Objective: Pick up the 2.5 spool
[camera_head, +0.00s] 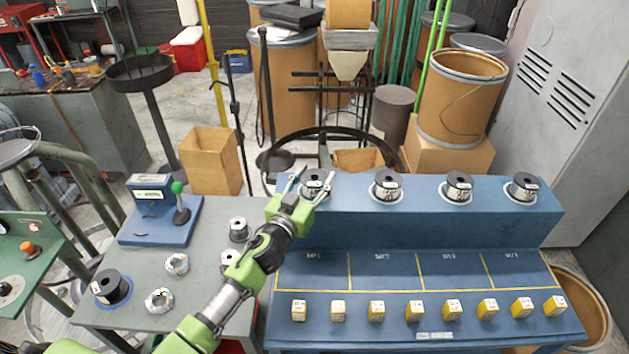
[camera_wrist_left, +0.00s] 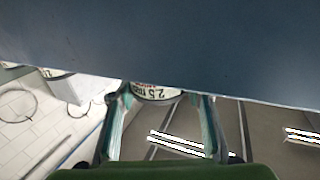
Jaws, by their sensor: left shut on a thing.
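The 2.5 spool (camera_head: 315,183) is black with a white label and sits at the left end of the raised blue shelf (camera_head: 420,222). Its label, reading 2.5, shows in the left wrist view (camera_wrist_left: 156,92), where a blue surface hides part of it. My left gripper (camera_head: 310,186) reaches over the shelf's left end, with one finger on each side of this spool. It is shut on the spool. My right gripper is not in view.
Three more black spools stand along the shelf, the nearest being this one (camera_head: 387,185). Several small yellow-and-white boxes (camera_head: 376,311) line the lower ledge. A grey table (camera_head: 200,262) at left holds a few spools and a blue lever device (camera_head: 160,215).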

